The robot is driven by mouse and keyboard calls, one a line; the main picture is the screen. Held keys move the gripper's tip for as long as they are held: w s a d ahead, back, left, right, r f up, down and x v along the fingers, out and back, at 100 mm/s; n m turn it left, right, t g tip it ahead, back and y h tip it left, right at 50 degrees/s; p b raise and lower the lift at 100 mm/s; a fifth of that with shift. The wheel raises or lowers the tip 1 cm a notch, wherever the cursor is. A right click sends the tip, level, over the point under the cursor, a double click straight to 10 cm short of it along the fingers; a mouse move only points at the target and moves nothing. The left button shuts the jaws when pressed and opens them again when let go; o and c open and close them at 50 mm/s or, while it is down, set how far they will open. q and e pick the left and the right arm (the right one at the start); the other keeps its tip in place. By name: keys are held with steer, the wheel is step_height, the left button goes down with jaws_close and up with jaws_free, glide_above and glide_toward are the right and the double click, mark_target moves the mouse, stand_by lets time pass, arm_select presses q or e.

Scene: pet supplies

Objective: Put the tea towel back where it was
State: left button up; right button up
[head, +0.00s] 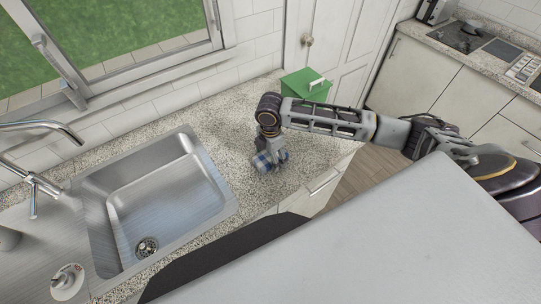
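The tea towel (262,163) is a small blue-and-white checked cloth at the speckled countertop (220,125), right of the sink. My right gripper (275,152) comes in from the right and points down at the towel. The two overlap in this view. The fingers are too small and partly hidden to tell whether they are shut on the cloth. I also cannot tell whether the towel touches the counter. My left gripper is not in view.
A steel sink (165,205) with a tap (35,180) lies to the left. A drawer handle (322,186) shows below the counter edge. Counter between sink and towel is clear.

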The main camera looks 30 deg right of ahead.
steer(key=shift+r, duration=0.1)
step_height(320, 180, up, 12)
steer(key=b, duration=0.1)
stand_by(0.6)
stand_by(1.5)
